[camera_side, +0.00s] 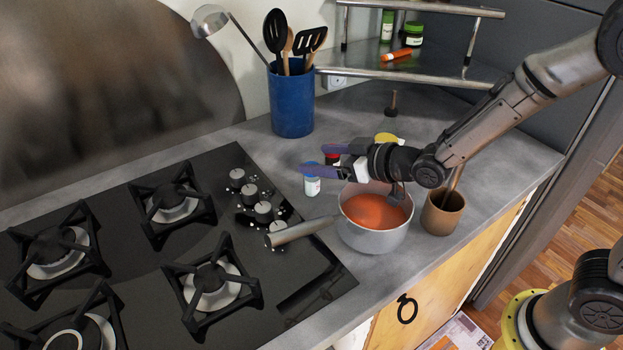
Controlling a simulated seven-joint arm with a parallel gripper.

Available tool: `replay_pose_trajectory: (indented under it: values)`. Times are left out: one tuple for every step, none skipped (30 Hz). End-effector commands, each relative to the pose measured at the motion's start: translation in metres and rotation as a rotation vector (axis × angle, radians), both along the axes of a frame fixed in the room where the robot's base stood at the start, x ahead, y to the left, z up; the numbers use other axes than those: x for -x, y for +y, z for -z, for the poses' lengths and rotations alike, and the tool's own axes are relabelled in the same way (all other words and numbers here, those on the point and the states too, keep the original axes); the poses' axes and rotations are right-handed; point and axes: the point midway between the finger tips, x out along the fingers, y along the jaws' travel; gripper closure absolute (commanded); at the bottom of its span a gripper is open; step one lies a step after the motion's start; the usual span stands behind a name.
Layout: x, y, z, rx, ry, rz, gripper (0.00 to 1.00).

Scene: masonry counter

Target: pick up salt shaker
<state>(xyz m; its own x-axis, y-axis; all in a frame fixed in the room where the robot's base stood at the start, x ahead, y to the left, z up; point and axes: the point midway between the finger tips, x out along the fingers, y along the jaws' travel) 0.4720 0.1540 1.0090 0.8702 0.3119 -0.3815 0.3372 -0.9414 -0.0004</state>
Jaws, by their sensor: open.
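A small white shaker with a blue label or cap (312,186) stands upright on the grey counter beside the stove; it may be the salt shaker, but its lettering is too small to read. A small red-topped item (332,158) stands just behind it, largely hidden by my gripper. My gripper (316,159) reaches in from the right with its purple fingers apart and nothing visibly held between them. The fingers are at or above the top of the white shaker and partly cover it; I cannot tell whether they touch it.
A pot of orange-red soup (375,213) sits under my wrist, its handle pointing left over the black stove (150,290). A brown cup (442,213) stands right of it. A blue utensil holder (292,105) and a metal shelf (425,72) are behind. A yellow item (386,138) is partly hidden.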

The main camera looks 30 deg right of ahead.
Motion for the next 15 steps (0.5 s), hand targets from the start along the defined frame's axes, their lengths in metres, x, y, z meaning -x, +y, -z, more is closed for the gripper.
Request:
replay_pose_trajectory:
  values:
    - [0.001, 0.0, 0.008, 0.002, 0.006, 0.0, 0.18]
    - [0.001, -0.001, 0.012, 0.002, 0.006, 0.001, 0.18]
    - [0.001, -0.001, 0.019, 0.003, 0.008, 0.0, 0.18]
    - [0.001, -0.001, 0.025, 0.003, 0.008, 0.0, 0.18]
    - [0.001, -0.001, 0.03, 0.003, 0.008, 0.001, 0.18]
    - [0.001, -0.001, 0.037, 0.003, 0.007, 0.001, 0.18]
    - [-0.005, 0.001, 0.036, 0.002, 0.002, 0.001, 0.18]
    - [-0.009, 0.003, 0.036, 0.002, 0.001, 0.001, 0.18]
    - [-0.014, 0.005, 0.038, 0.002, 0.001, 0.001, 0.18]
    - [-0.017, 0.006, 0.04, 0.002, 0.002, 0.001, 0.18]
    - [-0.019, 0.007, 0.041, 0.001, 0.003, 0.001, 0.18]
    - [-0.022, 0.007, 0.042, 0.001, 0.002, 0.001, 0.18]
    - [-0.024, 0.008, 0.042, 0.001, 0.002, 0.001, 0.18]
    - [-0.025, 0.008, 0.043, 0.001, 0.002, 0.001, 0.18]
    - [-0.026, 0.009, 0.043, 0.001, 0.002, 0.001, 0.18]
